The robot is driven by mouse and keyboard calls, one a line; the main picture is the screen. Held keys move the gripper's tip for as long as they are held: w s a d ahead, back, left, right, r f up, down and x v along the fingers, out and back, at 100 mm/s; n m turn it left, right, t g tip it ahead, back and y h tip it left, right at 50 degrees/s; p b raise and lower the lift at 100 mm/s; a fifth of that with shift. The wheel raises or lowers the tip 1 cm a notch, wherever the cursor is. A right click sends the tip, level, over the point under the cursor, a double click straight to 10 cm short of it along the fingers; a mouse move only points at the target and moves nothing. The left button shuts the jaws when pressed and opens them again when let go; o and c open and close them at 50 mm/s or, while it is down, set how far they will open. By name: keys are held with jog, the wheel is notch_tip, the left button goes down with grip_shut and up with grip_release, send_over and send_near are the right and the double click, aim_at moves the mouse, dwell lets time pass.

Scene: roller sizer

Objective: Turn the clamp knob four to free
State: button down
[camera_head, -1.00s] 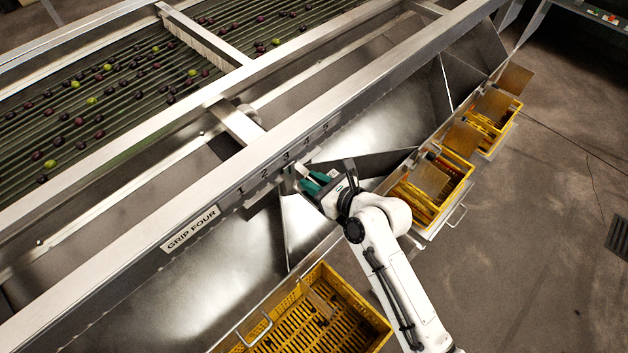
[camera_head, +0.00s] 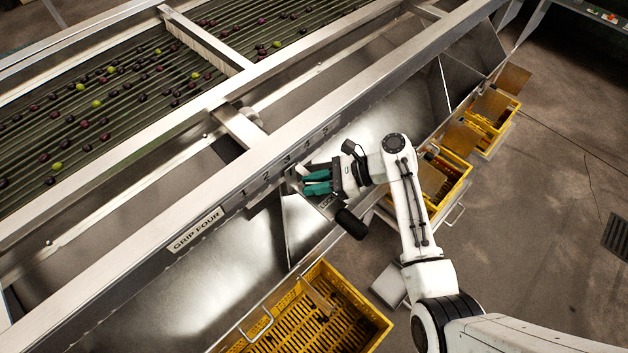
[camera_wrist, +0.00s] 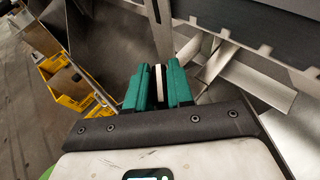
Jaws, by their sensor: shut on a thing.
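The clamp knob shows in the wrist view as a narrow black piece with a white stripe (camera_wrist: 158,82), edge-on between my green fingers. My gripper (camera_head: 308,183) is shut on it at the sizer's front beam, just below the printed numbers. In the head view the fingers hide most of the knob. A plate lettered LOCK (camera_head: 327,202) shows partly beside the fingers; the rest of its marking is hidden.
Olives lie on the green rollers (camera_head: 130,92) behind the beam. Steel chutes slope down below the beam. A yellow crate (camera_head: 347,300) stands below my gripper, and more yellow crates (camera_head: 452,170) stand to the right. The floor at right is clear.

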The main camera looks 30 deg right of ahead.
jog(key=n+g+y, duration=0.1)
jog(key=n+g, duration=0.2)
jog(key=g, duration=0.1)
jog(key=shift+w+n, duration=0.1)
jog(key=shift+n, duration=0.2)
jog(key=shift+n+g+b, duration=0.55)
jog(key=shift+n+g, duration=1.15)
jog(key=shift+g, duration=0.4)
jog(key=shift+f, duration=0.1)
jog(key=c, duration=1.1)
grip_release()
jog(key=v, duration=1)
jog(key=shift+w+d, duration=0.1)
jog(key=shift+d, duration=0.25)
jog(key=shift+o, duration=0.2)
